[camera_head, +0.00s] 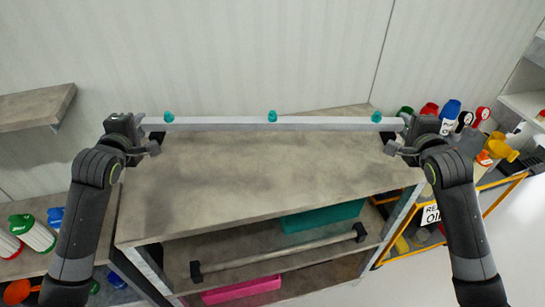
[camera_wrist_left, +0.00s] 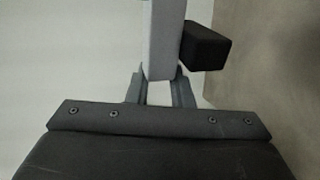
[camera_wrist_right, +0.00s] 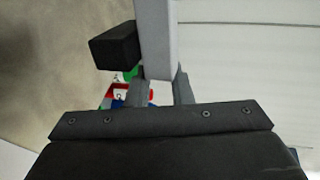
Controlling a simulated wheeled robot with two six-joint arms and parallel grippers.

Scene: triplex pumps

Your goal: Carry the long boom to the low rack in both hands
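The long boom (camera_head: 225,124) is a straight pale grey bar with several teal nozzles, level along the back of the grey bench top. My left gripper (camera_head: 148,130) is at its left end and my right gripper (camera_head: 398,130) at its right end. Each wrist view shows the boom's end, left (camera_wrist_left: 165,45) and right (camera_wrist_right: 157,45), between two closely flanking fingers. A black block sits beside the boom in the left wrist view (camera_wrist_left: 206,47) and in the right (camera_wrist_right: 114,47). Whether the boom touches any support is unclear. On the lower shelf, a thin bar (camera_head: 280,251) joins two black blocks, possibly the low rack.
The bench top (camera_head: 260,170) is bare. Below are a teal bin (camera_head: 322,217) and a pink bin (camera_head: 242,290). A yellow-edged rack with bottles (camera_head: 480,155) stands at right. Bottles (camera_head: 38,235) stand on a low shelf at left. A wall shelf (camera_head: 35,107) is at upper left.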

